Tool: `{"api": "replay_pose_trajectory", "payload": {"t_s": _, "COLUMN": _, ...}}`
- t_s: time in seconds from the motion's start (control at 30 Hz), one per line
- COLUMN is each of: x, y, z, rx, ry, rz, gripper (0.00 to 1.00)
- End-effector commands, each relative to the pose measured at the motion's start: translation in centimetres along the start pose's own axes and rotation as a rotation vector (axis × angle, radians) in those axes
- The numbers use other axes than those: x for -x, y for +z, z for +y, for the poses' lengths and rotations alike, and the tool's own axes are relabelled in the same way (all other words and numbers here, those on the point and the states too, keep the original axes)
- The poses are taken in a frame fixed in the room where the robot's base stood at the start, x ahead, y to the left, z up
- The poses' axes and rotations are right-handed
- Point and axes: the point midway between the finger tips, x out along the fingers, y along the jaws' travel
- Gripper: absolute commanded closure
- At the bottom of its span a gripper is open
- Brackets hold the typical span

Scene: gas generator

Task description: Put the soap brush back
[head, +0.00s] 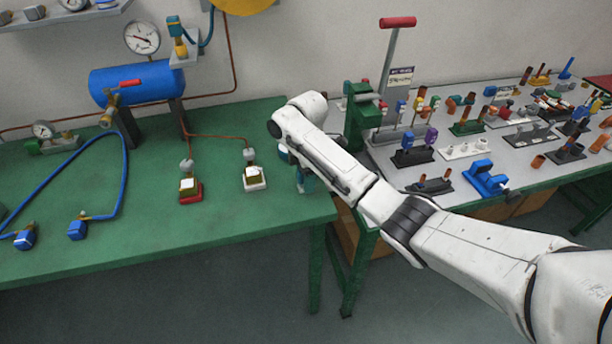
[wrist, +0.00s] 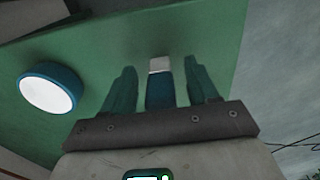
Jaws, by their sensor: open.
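The soap brush (wrist: 159,92), with a dark blue-teal body and a pale tip, shows between my gripper's fingers in the wrist view. My gripper (wrist: 160,66) is open, with one green finger on each side of the brush and a visible gap on both sides. In the head view my gripper (head: 304,181) points down at the right end of the green table, mostly behind my arm. I cannot make out the brush there. A round blue-rimmed pot with a white top (wrist: 48,91) stands left of the gripper in the wrist view. In the head view my arm mostly hides it.
The green table (head: 130,215) carries two small valve blocks (head: 190,187) (head: 255,178), blue hoses (head: 123,190) and a blue tank (head: 137,83). A grey table (head: 400,175) on the right holds a lever press (head: 362,115) and many fittings. The table's front middle is clear.

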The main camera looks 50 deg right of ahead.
Motion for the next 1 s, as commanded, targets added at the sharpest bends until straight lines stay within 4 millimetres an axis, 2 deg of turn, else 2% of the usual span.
{"api": "replay_pose_trajectory", "payload": {"t_s": 0.17, "x": 0.9, "y": 0.0, "z": 0.1, "rx": 0.0, "ry": 0.001, "rz": 0.0, "gripper": 0.41}}
{"api": "replay_pose_trajectory", "payload": {"t_s": 0.27, "x": 2.3, "y": 0.0, "z": 0.1, "rx": 0.0, "ry": 0.004, "rz": 0.001, "gripper": 0.41}}
{"api": "replay_pose_trajectory", "payload": {"t_s": 0.6, "x": 9.8, "y": 0.1, "z": 0.1, "rx": -0.001, "ry": 0.001, "rz": -0.001, "gripper": 0.41}}
{"api": "replay_pose_trajectory", "payload": {"t_s": 0.8, "x": 11.8, "y": 0.0, "z": 0.1, "rx": 0.0, "ry": 0.001, "rz": 0.0, "gripper": 0.41}}
{"api": "replay_pose_trajectory", "payload": {"t_s": 1.0, "x": 12.4, "y": 0.0, "z": 0.0, "rx": 0.0, "ry": 0.0, "rz": -0.001, "gripper": 0.41}}
